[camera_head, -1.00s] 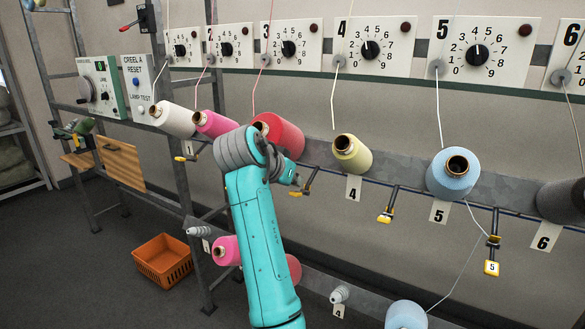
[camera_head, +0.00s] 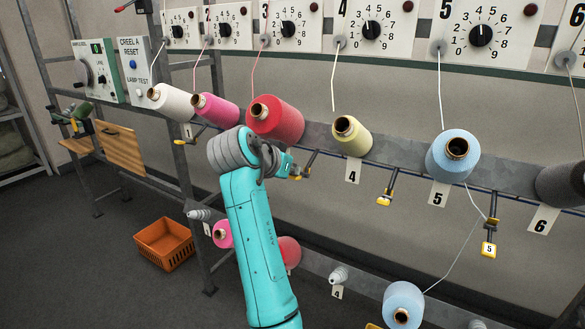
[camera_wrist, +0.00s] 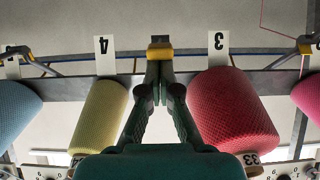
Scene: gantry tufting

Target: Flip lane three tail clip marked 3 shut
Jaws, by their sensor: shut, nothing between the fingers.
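The lane three tail clip (camera_head: 309,163) is a dark lever with a yellow end, on the rail to the right of the red spool (camera_head: 275,120). It slants outward like the lane four clip (camera_head: 388,190). In the wrist view its yellow end (camera_wrist: 160,52) is straight ahead of my fingertips, between the yellow spool (camera_wrist: 99,115) and the red spool. The white label marked 3 (camera_wrist: 218,41) hangs upside down there. My gripper (camera_wrist: 160,72) is shut and empty, its tips at or very near the clip. Whether they touch is unclear. In the head view my gripper (camera_head: 284,166) is partly hidden by my arm.
The lane five clip (camera_head: 490,238) hangs straight down beside the blue spool (camera_head: 453,156), with thread at it. Numbered dial panels (camera_head: 288,28) line the wall above. Lower spools (camera_head: 403,304) sit below the rail. An orange basket (camera_head: 165,244) stands on the floor.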

